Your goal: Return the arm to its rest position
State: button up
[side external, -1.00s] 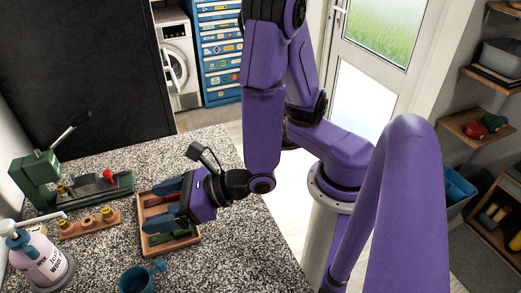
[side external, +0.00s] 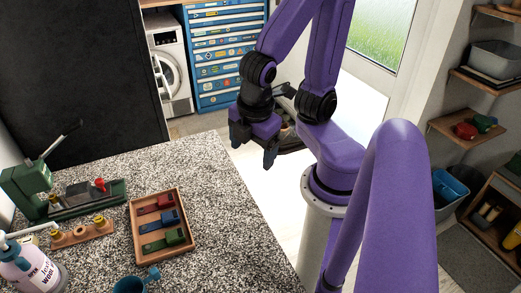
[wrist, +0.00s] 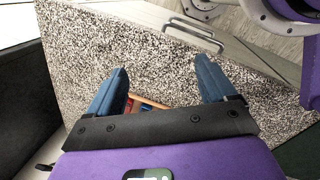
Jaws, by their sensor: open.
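My gripper (side external: 253,142) is purple with dark blue fingers. It hangs off the right edge of the speckled worktop in the side external view, pointing down. In the wrist view my gripper (wrist: 162,88) has its two blue fingers wide apart with nothing between them. My arm is folded up close above its grey base column.
A wooden tray (side external: 136,232) with red, blue and green pieces lies on the speckled counter (side external: 205,185). A green press (side external: 28,180), a wooden block with yellow knobs (side external: 80,234), a bottle (side external: 35,270) and a blue cup (side external: 130,285) stand nearby. A blue drawer chest (side external: 222,55) is behind.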

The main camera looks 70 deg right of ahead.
jog(key=shift+s+a+r+m+g+y, duration=0.35)
jog(key=shift+s+a+m+y, duration=0.15)
jog(key=shift+s, duration=0.15)
jog(key=shift+s+a+r+m+g+y, duration=0.3)
jog(key=shift+s+a+m+y, duration=0.1)
jog(key=shift+s+m+y, duration=0.15)
